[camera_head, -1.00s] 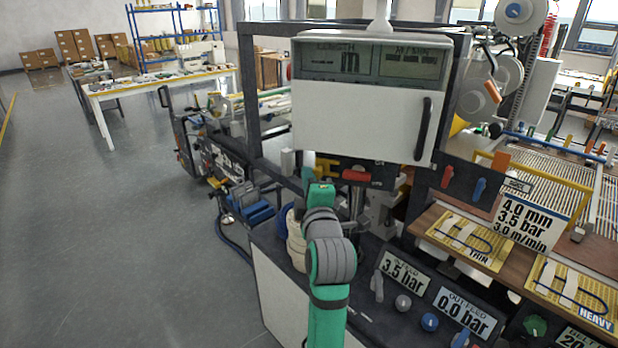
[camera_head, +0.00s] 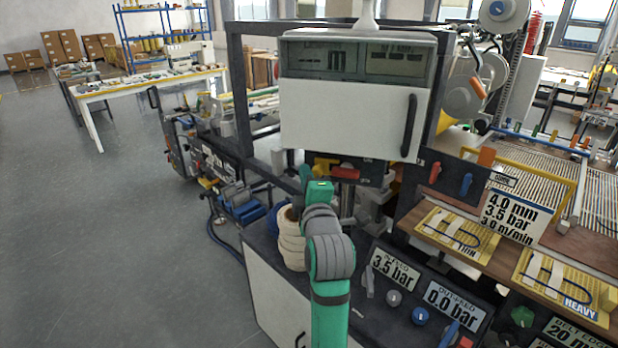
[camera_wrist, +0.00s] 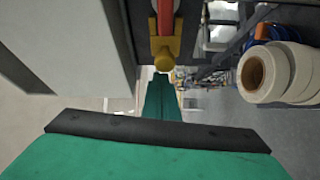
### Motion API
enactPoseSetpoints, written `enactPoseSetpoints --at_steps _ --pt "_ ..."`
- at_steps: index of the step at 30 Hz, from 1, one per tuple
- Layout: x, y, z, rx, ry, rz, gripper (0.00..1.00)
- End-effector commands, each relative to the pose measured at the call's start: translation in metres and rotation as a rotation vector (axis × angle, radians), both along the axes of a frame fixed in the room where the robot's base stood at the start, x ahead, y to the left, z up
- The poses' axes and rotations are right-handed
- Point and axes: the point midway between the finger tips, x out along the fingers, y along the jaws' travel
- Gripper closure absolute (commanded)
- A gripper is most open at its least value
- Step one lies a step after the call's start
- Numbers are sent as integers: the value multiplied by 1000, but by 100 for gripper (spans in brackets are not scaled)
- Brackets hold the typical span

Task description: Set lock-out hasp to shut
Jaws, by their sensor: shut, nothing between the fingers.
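A red bar and a yellow part, which look like the lock-out hasp, sit under the white display cabinet in the head view. The red bar (camera_head: 345,173) lies level and the yellow part (camera_head: 322,164) is beside it. In the wrist view a red rod (camera_wrist: 165,18) ends in a yellow knob (camera_wrist: 165,50), near the tip of my gripper. My gripper (camera_wrist: 160,78) is shut and empty, pointing toward the knob; I cannot tell whether it touches. In the head view my gripper (camera_head: 306,172) is largely hidden behind my green wrist, just left of the red bar.
The white cabinet (camera_head: 350,118) hangs right above the hasp, with a dark frame post (camera_head: 240,95) to its left. Cream rolls (camera_head: 290,240) stand below left of my wrist and show at right in the wrist view (camera_wrist: 275,72). Open floor lies left.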

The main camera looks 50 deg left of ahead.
Motion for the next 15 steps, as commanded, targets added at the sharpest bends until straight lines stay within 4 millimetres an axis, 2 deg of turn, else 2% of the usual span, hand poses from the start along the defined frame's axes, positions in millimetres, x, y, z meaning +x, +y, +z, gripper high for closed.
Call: enactPoseSetpoints --at_steps 1,3,9,15 --pt "-7 11 2 -2 -2 9 100" --pt "-14 18 3 -1 -3 12 100" --pt "-38 -23 0 0 -3 10 100" --pt "-56 -51 -1 0 -2 10 100"
